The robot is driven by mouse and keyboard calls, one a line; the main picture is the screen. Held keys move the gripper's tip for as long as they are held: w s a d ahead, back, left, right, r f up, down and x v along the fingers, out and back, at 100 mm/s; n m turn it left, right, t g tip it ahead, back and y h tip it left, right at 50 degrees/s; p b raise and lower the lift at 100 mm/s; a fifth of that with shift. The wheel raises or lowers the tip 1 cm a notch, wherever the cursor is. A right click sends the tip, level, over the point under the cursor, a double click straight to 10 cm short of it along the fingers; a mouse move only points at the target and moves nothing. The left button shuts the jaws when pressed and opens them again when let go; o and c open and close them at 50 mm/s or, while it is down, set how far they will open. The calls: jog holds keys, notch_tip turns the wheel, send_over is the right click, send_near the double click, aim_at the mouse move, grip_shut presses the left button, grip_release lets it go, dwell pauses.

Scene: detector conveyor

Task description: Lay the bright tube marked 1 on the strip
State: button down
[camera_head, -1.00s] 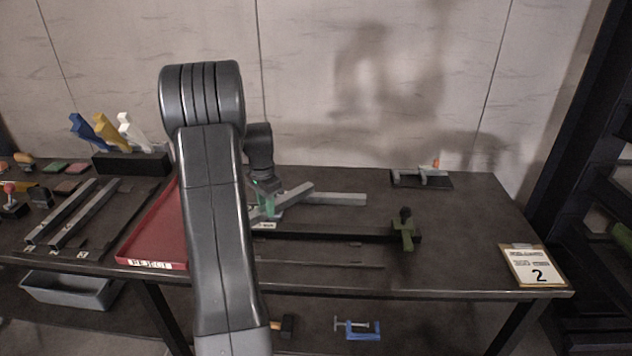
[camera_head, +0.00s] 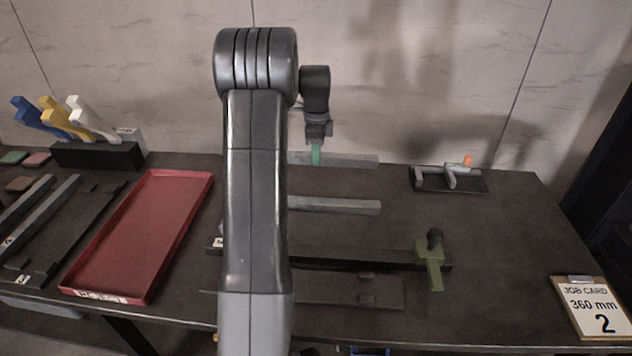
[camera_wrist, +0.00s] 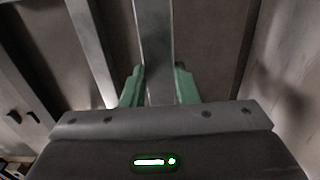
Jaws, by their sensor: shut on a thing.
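My gripper (camera_head: 316,158) has green fingers, shut on a bright grey tube (camera_head: 350,161) near the back of the table. In the wrist view the held tube (camera_wrist: 157,45) runs between the fingers (camera_wrist: 159,88). No number is readable on it. A second bright tube (camera_head: 345,206) lies in front, apart and roughly parallel; it also shows left of the held one in the wrist view (camera_wrist: 92,50). My arm hides the left ends of both. I cannot tell for sure which thing is the strip; a long dark rail (camera_head: 350,257) with an olive-green stop (camera_head: 430,262) lies nearer the front.
A red tray (camera_head: 140,235) lies left of my arm. More tubes (camera_head: 45,208) lie on a dark rack at the far left. A small fixture with an orange tip (camera_head: 450,178) sits at the back right. A job card (camera_head: 592,308) reads 360 mm, 2.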

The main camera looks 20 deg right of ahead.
aim_at(316, 185)
jog(key=shift+f, duration=3.95)
jog(key=shift+f, duration=0.15)
jog(key=c, duration=1.1)
grip_release()
notch_tip(316, 185, up, 12)
jog(key=shift+r, duration=0.15)
